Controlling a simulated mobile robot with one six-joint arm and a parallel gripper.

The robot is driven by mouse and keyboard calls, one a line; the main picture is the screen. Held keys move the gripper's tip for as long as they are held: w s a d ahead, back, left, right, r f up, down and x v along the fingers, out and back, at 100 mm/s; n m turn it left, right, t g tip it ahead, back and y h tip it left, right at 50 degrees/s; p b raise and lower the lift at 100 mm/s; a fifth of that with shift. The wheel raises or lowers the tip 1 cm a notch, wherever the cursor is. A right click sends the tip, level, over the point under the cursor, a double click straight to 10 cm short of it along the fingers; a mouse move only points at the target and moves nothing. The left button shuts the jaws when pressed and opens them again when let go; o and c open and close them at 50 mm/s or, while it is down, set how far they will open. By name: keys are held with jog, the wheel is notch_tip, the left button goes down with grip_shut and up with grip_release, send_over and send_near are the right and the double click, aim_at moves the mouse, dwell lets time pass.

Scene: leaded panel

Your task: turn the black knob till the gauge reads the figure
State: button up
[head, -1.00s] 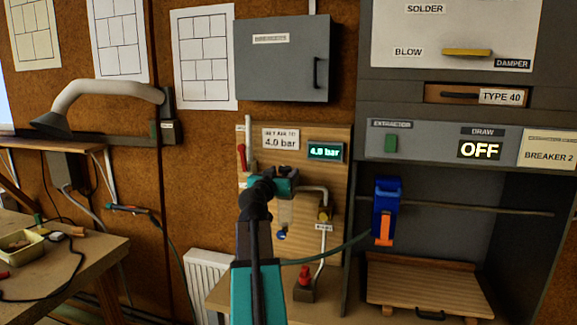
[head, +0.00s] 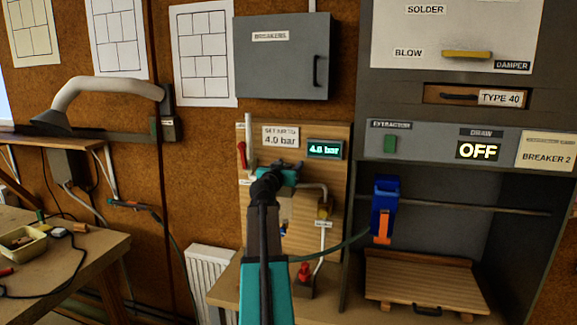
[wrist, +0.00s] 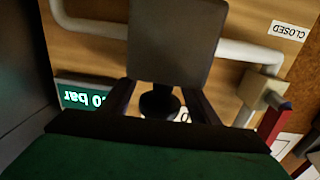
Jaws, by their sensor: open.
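The black knob (wrist: 158,102) shows in the wrist view below a grey block (wrist: 175,40). My gripper (wrist: 160,94) is open, with one dark finger on each side of the knob and visible gaps beside it. In the head view my gripper (head: 284,176) is in front of the wooden board and hides the knob. The lit gauge (head: 323,149) reads 4.0 bar. The figure card (head: 281,138) above my gripper reads 4.0 bar. In the wrist view the gauge (wrist: 88,97) is upside down and partly covered.
A pipe (wrist: 95,28) and a red-handled valve (wrist: 272,122) lie close to my gripper; a tag there reads CLOSED. A grey breaker box (head: 283,58) hangs above the board. A blue and orange tool (head: 384,210) hangs at right. A radiator (head: 211,272) stands at lower left.

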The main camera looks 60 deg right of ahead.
jog(key=c, duration=1.1)
jog(key=shift+o, duration=0.2)
jog(key=b, duration=0.2)
jog(key=shift+d+f+g+b, duration=0.1)
jog(key=shift+g+b, duration=0.25)
jog(key=shift+g, duration=0.05)
jog(key=g+b, duration=0.1)
jog(key=b, duration=0.2)
jog(key=m+b, duration=0.1)
jog(key=b, duration=0.3)
jog(key=shift+s+m+g, duration=0.3)
jog(key=shift+g, duration=0.1)
jog(key=o, duration=1.1)
jog(key=shift+c, duration=0.2)
jog(key=shift+a, duration=0.2)
jog(key=a+b, duration=0.3)
jog(key=a, duration=1)
jog(key=shift+a, duration=0.3)
